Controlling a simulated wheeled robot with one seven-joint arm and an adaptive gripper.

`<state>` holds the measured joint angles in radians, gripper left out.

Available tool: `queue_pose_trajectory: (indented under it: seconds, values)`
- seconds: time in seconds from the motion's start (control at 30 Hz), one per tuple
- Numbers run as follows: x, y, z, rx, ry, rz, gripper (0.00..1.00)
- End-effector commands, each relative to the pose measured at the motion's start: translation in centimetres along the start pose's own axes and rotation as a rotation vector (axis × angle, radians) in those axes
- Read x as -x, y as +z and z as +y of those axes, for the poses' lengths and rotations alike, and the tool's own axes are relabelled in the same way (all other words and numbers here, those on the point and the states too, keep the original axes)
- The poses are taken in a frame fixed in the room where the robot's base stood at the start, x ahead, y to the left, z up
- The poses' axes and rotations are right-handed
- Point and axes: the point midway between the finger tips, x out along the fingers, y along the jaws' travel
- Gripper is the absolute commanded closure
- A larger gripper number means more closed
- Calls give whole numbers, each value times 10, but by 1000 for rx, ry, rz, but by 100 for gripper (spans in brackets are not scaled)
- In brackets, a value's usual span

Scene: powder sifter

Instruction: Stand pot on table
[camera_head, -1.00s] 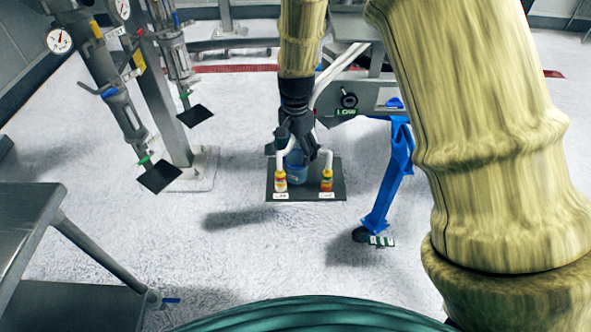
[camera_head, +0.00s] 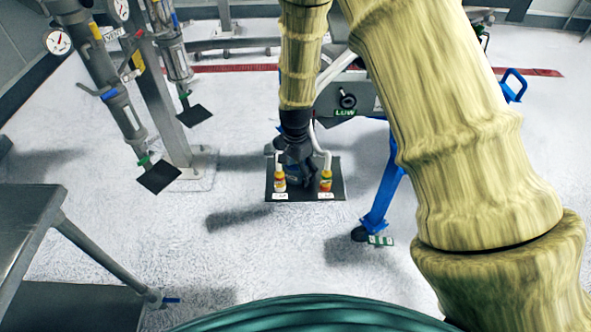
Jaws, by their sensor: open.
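My gripper (camera_head: 297,172) points down over a dark square plate (camera_head: 309,191), between two small bottles. It is open. The blue pot seen there earlier is now mostly or wholly hidden behind my gripper, and I cannot tell whether the fingers touch it. A grey metal table (camera_head: 27,205) stands at the left edge, with its visible top bare.
A red-and-yellow bottle (camera_head: 325,182) and a yellow-and-white bottle (camera_head: 279,180) with white tubes flank my gripper. A blue-legged metal machine (camera_head: 386,190) stands to the right. Pipes with gauges (camera_head: 115,95) stand at the upper left. White floor lies open between plate and table.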

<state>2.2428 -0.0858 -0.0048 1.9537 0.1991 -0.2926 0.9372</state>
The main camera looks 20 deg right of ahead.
Motion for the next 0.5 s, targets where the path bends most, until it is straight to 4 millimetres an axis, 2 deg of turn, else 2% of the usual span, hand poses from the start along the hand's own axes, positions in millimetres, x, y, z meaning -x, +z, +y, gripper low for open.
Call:
queue_pose_trajectory:
  seconds: [0.1, 0.37, 0.5]
  values:
    - [0, 0, 0, 0, 0, 0, 16]
    - [0, 0, 0, 0, 0, 0, 63]
    - [0, 0, 0, 0, 0, 0, 64]
